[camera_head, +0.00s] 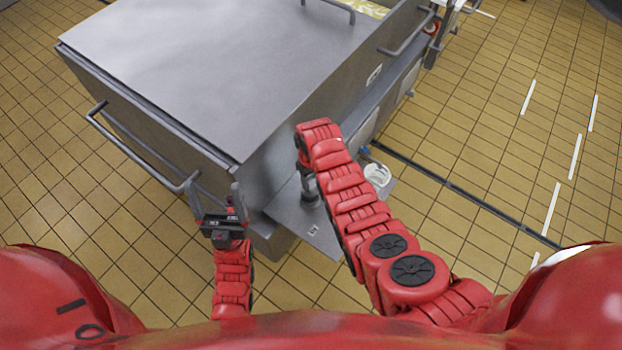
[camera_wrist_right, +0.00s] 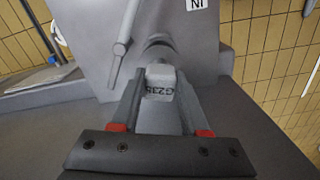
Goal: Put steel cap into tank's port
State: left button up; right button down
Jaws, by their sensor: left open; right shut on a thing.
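In the right wrist view my right gripper (camera_wrist_right: 159,76) is shut on a pale grey piece marked with dark characters, which I take to be the steel cap (camera_wrist_right: 160,88). Just beyond the fingertips a round grey fitting, apparently the tank's port (camera_wrist_right: 157,50), stands out from a grey panel. The cap's front end lines up with it; whether they touch I cannot tell. In the head view my right arm covers most of that gripper and the cap. The tank (camera_head: 230,45) is a large grey metal box. My left gripper (camera_head: 216,197) is open and empty beside the tank's near corner.
A bar handle (camera_head: 140,150) juts from the tank's left side, close to my left gripper. A thin lever (camera_wrist_right: 122,48) stands left of the port. A white container (camera_head: 377,175) sits right of my right arm.

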jog(key=shift+f+b, duration=0.9)
jog(key=shift+f, duration=0.25)
jog(key=shift+f+b, duration=0.5)
jog(key=shift+f, duration=0.05)
dwell(0.3)
jog(key=shift+c, duration=1.6)
grip_release()
notch_tip(320, 180, up, 10)
jog(key=shift+f+b, duration=0.25)
jog(key=shift+b, duration=0.65)
notch_tip(320, 180, up, 8)
jog(key=p, duration=0.6)
jog(key=shift+p, duration=0.4)
